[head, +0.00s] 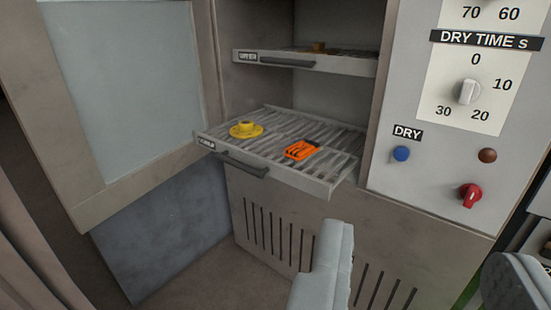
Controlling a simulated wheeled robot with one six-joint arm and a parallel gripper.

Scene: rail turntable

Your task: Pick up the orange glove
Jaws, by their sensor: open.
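The orange glove (301,149) lies flat on the slatted lower rack (318,186), right of its middle and close to the front edge. The rack is pulled out of the cabinet. My gripper (422,243) is at the bottom right of the view, with its two grey fingers wide apart. It is open, with nothing seen between the fingers. The glove is up and to the left of the fingers, apart from them.
A yellow hat-shaped object (245,130) sits left of the glove. A higher rack (335,64) holds a small brownish-orange item (318,47). The cabinet door (125,80) stands open at left. A control panel (445,150) with knobs and buttons is at right.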

